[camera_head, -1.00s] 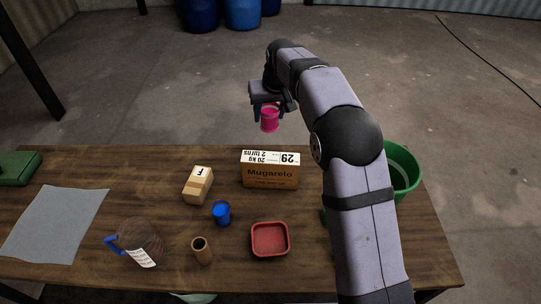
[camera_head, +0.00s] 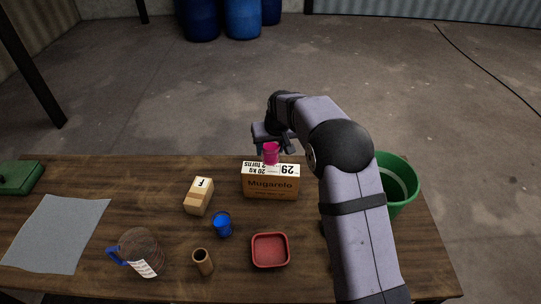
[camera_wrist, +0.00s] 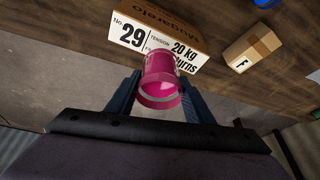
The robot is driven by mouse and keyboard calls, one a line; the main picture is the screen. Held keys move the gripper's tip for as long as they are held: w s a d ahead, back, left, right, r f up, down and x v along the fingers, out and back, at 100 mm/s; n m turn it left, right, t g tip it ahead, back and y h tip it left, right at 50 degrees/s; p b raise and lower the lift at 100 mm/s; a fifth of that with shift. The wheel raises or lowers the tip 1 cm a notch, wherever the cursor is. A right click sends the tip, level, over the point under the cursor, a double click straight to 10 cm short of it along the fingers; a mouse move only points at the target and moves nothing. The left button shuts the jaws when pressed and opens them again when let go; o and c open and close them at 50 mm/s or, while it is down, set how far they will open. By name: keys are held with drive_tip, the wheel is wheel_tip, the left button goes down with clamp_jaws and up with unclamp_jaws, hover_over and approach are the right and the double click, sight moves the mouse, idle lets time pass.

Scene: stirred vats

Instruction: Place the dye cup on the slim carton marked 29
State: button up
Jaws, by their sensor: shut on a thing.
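The pink dye cup (camera_head: 271,153) is held in my gripper (camera_head: 271,148), and in the head view it shows in front of the far part of the carton's top. The slim carton marked 29 (camera_head: 270,186) stands on the table, brown with a white printed top. In the wrist view my gripper's two blue fingers (camera_wrist: 157,97) are shut on the pink cup (camera_wrist: 161,68). There the cup's far end overlaps the edge of the carton's printed face (camera_wrist: 133,33). I cannot tell whether the cup touches the carton.
A green bucket (camera_head: 403,190) is at the right. A grey cloth (camera_head: 55,232) lies at the left.

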sight(270, 157)
drive_tip(key=shift+f+p, duration=0.7)
drive_tip(key=shift+f, duration=1.4)
drive_tip(key=shift+f, duration=0.2)
drive_tip(key=o, duration=1.1)
drive_tip(key=shift+o, duration=0.2)
drive_tip(key=shift+r, duration=0.3)
drive_tip(key=b+v, duration=0.3)
drive_tip(key=v, duration=0.8)
drive_tip(key=shift+s+d+r, duration=0.15)
drive_tip(key=shift+s+r, duration=0.1)
drive_tip(key=shift+r, duration=0.05)
